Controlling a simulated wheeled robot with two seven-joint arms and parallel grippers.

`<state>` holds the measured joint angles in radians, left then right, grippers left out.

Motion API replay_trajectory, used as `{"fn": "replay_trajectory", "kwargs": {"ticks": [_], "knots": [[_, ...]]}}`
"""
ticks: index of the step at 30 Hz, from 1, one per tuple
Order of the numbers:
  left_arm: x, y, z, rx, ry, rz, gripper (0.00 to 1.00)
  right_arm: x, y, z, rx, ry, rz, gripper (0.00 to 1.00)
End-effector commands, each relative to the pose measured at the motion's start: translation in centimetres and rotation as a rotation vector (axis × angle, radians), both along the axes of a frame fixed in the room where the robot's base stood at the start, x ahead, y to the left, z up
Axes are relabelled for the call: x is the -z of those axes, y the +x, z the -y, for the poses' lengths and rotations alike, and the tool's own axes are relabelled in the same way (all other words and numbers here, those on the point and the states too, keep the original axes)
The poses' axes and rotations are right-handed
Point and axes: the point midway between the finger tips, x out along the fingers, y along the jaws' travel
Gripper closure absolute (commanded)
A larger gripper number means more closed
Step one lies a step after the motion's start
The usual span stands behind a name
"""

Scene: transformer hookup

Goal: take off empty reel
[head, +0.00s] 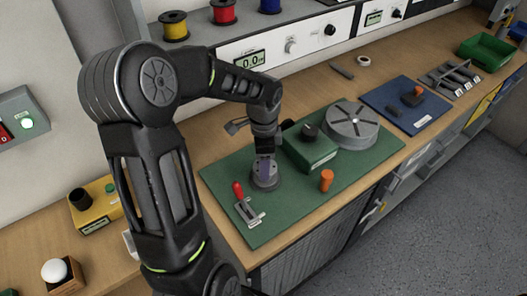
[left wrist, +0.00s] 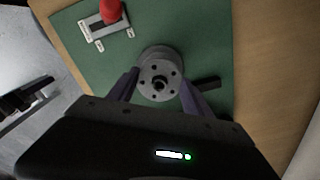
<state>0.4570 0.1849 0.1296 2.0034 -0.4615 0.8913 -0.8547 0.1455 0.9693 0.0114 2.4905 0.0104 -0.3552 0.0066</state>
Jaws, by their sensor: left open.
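A grey round piece (head: 266,182), which looks like the empty reel, stands at the left part of the green mat (head: 230,180). In the left wrist view its round top (left wrist: 158,78) shows a ring of small holes and a dark centre. My left gripper (head: 265,160) is directly above it, pointing down. In the left wrist view the open fingers (left wrist: 160,90) lie one on each side of the piece. I cannot tell whether they touch it. My right gripper is not in view.
A red-handled clamp (head: 246,207) is close on the left. A green box with a black knob (head: 312,150), an orange-topped piece (head: 327,180) and a large grey disc (head: 351,125) stand to the right. A blue mat (head: 406,105) lies beyond. Spools (head: 222,12) sit on the shelf.

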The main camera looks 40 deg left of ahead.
Motion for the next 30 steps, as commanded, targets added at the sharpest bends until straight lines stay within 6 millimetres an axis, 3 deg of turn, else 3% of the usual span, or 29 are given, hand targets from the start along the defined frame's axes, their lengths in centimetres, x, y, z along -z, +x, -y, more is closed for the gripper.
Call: {"fn": "replay_trajectory", "kwargs": {"ticks": [6,16,30], "knots": [[2.4,0.0,0.0,0.000,0.000,-0.001,0.42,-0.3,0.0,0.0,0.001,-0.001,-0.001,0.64],[2.8,0.0,0.0,-0.001,0.001,0.001,0.42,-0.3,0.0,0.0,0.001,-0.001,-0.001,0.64],[2.8,0.0,0.0,0.000,0.001,0.001,0.80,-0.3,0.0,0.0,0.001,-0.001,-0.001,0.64]]}}
